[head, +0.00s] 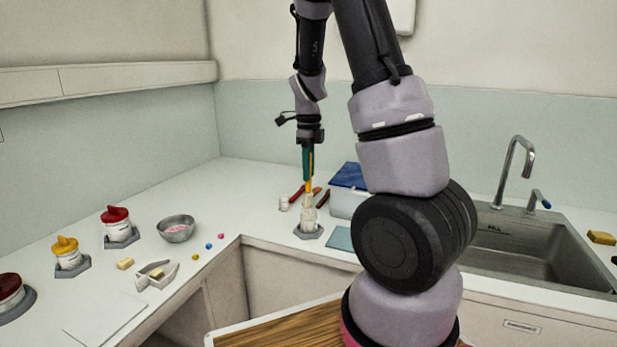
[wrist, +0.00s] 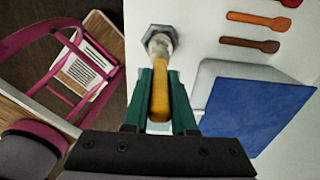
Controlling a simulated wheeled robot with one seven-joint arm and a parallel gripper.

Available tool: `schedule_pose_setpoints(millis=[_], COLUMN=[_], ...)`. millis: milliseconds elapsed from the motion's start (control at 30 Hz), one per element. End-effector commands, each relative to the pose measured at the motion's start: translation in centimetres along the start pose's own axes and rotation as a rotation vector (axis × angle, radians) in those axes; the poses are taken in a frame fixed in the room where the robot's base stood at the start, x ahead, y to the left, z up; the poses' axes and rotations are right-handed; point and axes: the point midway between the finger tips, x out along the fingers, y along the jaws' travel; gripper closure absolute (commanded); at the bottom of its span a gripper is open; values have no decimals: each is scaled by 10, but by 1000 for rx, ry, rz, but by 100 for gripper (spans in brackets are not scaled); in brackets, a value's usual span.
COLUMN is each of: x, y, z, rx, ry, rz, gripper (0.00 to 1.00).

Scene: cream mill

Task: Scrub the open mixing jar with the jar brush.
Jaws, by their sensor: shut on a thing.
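My gripper (head: 308,172) points down with its green fingers shut on the yellow handle of the jar brush (head: 310,187). In the wrist view the handle (wrist: 160,88) lies between the fingers (wrist: 160,110). Below it, the pale open mixing jar (head: 308,224) stands upright in a grey hexagonal holder (head: 308,233) on the counter. The brush's lower end is at the jar's mouth. Brush and jar overlap in both views, so I cannot tell how deep it sits.
Right of the jar are a blue-lidded box (head: 349,178), a teal mat (head: 340,238) and the sink (head: 535,245). Coloured spoons (wrist: 253,32) lie behind. Left are red-lidded (head: 117,228) and yellow-lidded jars (head: 69,255), a metal bowl (head: 177,229) and small loose pieces.

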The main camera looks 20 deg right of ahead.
Motion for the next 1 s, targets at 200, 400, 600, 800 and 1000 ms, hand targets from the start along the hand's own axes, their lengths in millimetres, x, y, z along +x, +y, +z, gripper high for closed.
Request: schedule_pose_setpoints(millis=[200,400,600,800,1000], x=[-16,-29,-32,-32,-32], y=[0,0,0,0,0], z=[1,0,0,0,0], rx=[-1,-1,-1,0,0], ry=[-2,-2,0,0,-1], rz=[-1,-1,0,0,0], gripper=[100,100,100,100,100])
